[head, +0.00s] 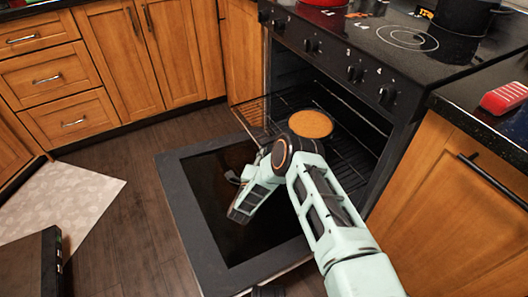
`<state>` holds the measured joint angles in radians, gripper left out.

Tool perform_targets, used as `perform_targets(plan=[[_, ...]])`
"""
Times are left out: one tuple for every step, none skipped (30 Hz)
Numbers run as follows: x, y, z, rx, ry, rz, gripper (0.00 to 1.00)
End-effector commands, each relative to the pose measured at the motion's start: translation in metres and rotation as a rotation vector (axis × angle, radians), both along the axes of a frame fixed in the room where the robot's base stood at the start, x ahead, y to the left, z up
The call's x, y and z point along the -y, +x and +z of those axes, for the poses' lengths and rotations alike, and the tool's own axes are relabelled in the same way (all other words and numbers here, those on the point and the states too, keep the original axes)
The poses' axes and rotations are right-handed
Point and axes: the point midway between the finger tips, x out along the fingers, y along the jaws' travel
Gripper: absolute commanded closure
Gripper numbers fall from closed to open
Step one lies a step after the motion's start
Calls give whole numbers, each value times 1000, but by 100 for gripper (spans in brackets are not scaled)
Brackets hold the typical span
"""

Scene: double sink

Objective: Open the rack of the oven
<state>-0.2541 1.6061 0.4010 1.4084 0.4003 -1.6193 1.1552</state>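The oven (345,80) stands at the upper right with its door (190,205) folded down flat. A dark wire rack (257,107) shows in the opening, and its left front corner reaches out past the oven's frame. A round brown item (311,124), perhaps food in a dark pan, appears on the rack. My arm crosses in front of the opening and hides part of the rack. My gripper (236,197) is over the open door, in front of the rack. Its fingertips are too small and dark to tell whether they are open or touch the rack.
The cooktop (405,38) above holds a red pot (325,2) and a dark pot (465,15). Wooden cabinets (120,60) line the back left. A red item (504,97) lies on the right counter. The wooden floor left of the door is clear, with a pale mat (65,205).

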Motion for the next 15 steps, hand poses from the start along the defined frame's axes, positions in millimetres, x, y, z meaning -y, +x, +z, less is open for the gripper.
perform_targets(plan=[[0, 0, 0, 1, 0, 0, 84], [0, 0, 1, 1, 0, 0, 84], [0, -1, 0, 1, 0, 0, 84], [-1, -3, 0, 1, 0, 0, 84], [-2, -5, 0, 1, 0, 1, 84], [-3, -10, 0, 0, 0, 1, 84], [-4, -14, 0, -1, 0, 2, 84], [-5, -19, 0, -1, 0, 3, 84], [-6, -26, 0, -1, -1, 3, 84], [-7, -32, 0, -2, -1, 3, 84], [-9, -39, 0, -2, -1, 3, 84], [-10, -48, 0, -2, -2, 2, 84], [-11, -54, -1, -3, -1, 3, 84], [-13, -61, 0, -2, -1, 2, 84], [-15, -69, 0, -3, 0, 3, 84]])
